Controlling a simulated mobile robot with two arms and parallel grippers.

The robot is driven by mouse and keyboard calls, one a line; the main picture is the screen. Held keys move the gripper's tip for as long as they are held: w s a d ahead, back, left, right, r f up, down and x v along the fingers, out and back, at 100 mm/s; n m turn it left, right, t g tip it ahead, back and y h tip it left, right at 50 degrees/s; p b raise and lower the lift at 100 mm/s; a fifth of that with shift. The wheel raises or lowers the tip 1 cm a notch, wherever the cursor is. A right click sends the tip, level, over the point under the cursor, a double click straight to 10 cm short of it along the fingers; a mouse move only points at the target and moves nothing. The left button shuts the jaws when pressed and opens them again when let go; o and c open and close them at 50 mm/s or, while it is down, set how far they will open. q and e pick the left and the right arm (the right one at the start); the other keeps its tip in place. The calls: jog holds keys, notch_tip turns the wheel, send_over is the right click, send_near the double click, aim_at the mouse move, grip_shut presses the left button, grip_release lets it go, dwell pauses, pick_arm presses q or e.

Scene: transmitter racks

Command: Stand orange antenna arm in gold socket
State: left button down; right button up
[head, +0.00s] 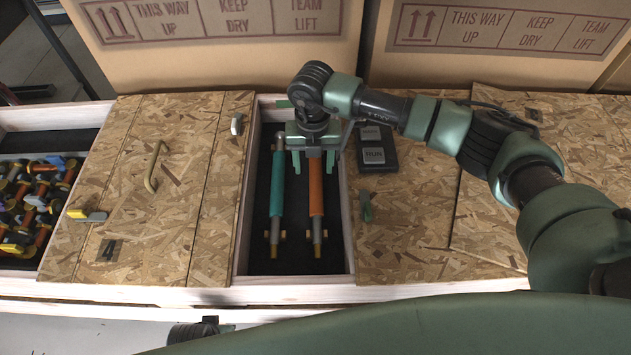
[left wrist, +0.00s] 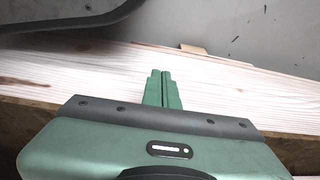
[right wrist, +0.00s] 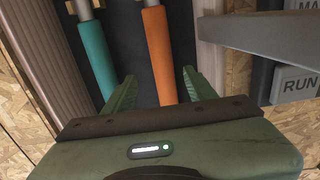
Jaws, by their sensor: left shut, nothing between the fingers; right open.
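The orange antenna arm (head: 316,190) lies in an open dark-lined compartment (head: 265,259), beside a teal antenna arm (head: 277,185). Both have grey end rods with yellowish tips and small tan supports near the lower end. My right gripper (head: 314,160) is open above the upper part of the orange arm. In the right wrist view the orange arm (right wrist: 159,55) runs between the two spread fingers (right wrist: 160,90); contact cannot be told. My left gripper (left wrist: 163,88) is shut and empty, near a pale wooden edge. I cannot make out a gold socket in any view.
Chipboard lids (head: 165,180) flank the compartment, one with a brass handle (head: 152,166). A dark RUN button box (head: 376,149) sits right of it. A bin of mixed parts (head: 35,200) is at far left. Cardboard boxes (head: 220,40) stand behind.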

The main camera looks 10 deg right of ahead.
aim_at(316, 179)
jog(key=f, duration=0.4)
jog(key=shift+s+d+f, duration=0.2)
jog(key=shift+s, duration=0.15)
jog(key=shift+f, duration=0.45)
pick_arm(q)
jog(key=shift+w+r, duration=0.25)
jog(key=shift+r, duration=0.25)
jog(key=shift+w+r, duration=0.2)
jog(key=shift+r, duration=0.25)
pick_arm(e)
grip_shut()
